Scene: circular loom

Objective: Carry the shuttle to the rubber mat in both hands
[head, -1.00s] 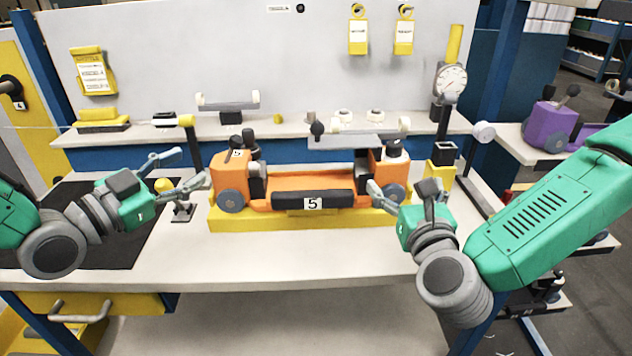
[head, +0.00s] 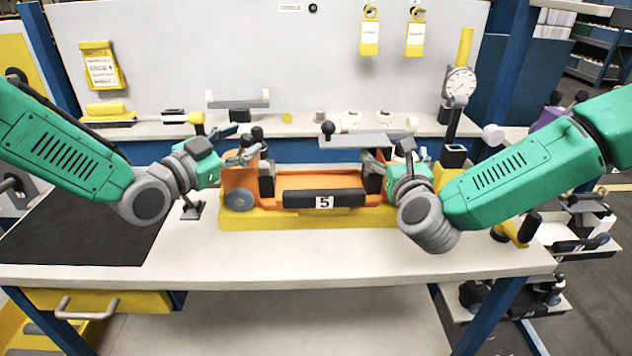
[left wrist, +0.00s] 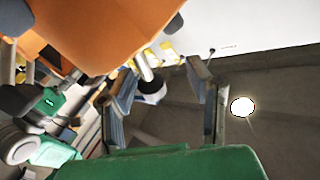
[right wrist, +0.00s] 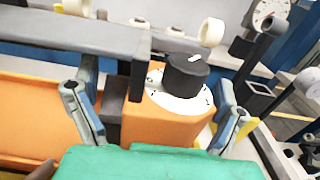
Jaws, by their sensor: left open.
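The orange shuttle (head: 310,181), with a black front bar marked 5, sits level in a yellow cradle (head: 300,217) on the table. The black rubber mat (head: 90,228) lies bare at the table's left. My left gripper (head: 243,150) is open at the shuttle's left end, near its upper part; in the left wrist view the orange body (left wrist: 100,30) is beside the spread fingers. My right gripper (head: 393,160) is at the right end. In the right wrist view its open fingers straddle the orange end block (right wrist: 165,125) with a black knob (right wrist: 185,75); contact is unclear.
A dial gauge (head: 459,83) stands at the back right. A small black stand (head: 193,208) is between mat and cradle. The table's front strip is clear.

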